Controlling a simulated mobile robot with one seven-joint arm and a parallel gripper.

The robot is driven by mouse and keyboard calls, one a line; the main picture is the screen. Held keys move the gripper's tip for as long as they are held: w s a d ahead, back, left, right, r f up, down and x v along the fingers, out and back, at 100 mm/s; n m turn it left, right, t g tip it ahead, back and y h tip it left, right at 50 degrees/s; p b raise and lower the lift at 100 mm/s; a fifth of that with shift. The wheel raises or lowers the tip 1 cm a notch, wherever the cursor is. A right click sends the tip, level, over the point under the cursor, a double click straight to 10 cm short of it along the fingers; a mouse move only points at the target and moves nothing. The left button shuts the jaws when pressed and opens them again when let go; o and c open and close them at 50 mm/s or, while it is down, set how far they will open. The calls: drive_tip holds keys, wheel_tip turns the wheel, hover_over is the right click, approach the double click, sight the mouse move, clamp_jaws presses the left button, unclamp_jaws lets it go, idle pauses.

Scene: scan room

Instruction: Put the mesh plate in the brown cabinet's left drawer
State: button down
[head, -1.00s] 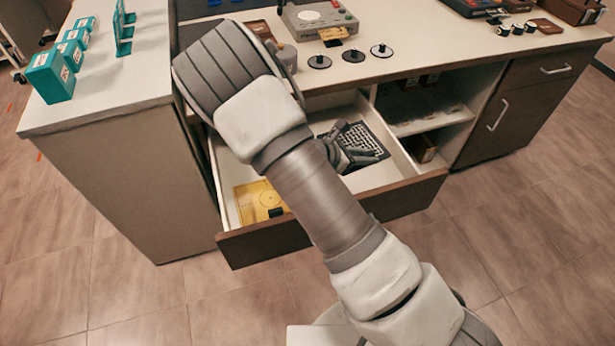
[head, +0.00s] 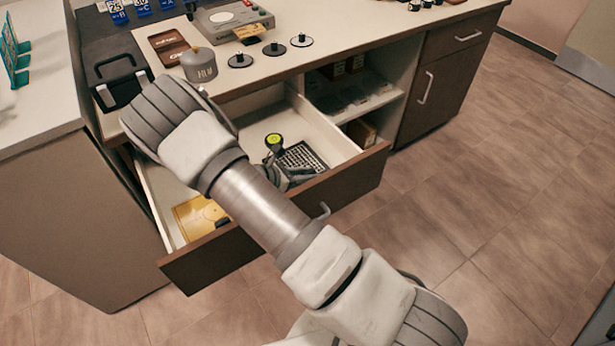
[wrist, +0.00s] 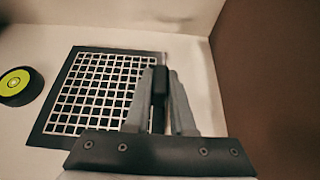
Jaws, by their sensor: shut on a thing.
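The mesh plate (head: 303,157), a dark frame with a pale grid, is inside the open left drawer (head: 270,221) of the brown cabinet. In the wrist view the plate (wrist: 95,95) appears flat, low over or on the pale drawer floor; I cannot tell if it touches. My gripper (head: 292,174) is down inside the drawer behind its front panel. In the wrist view my gripper (wrist: 160,95) is shut on the plate's right edge, with a dark part between the fingers. My arm hides part of the drawer.
A yellow plate (head: 200,215) lies at the drawer's left. A round green-topped thing (head: 275,141) stands behind the mesh plate. The drawer's front panel and walls surround my gripper. The countertop above holds a film canister (head: 199,65) and several black discs. Open floor lies to the right.

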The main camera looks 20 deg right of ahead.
drive_tip(key=shift+f, duration=0.3)
drive_tip(key=c, duration=1.2)
unclamp_jaws()
drive_tip(key=shift+f, duration=0.15)
drive_tip(key=o, duration=0.4)
drive_tip(key=shift+o, duration=0.2)
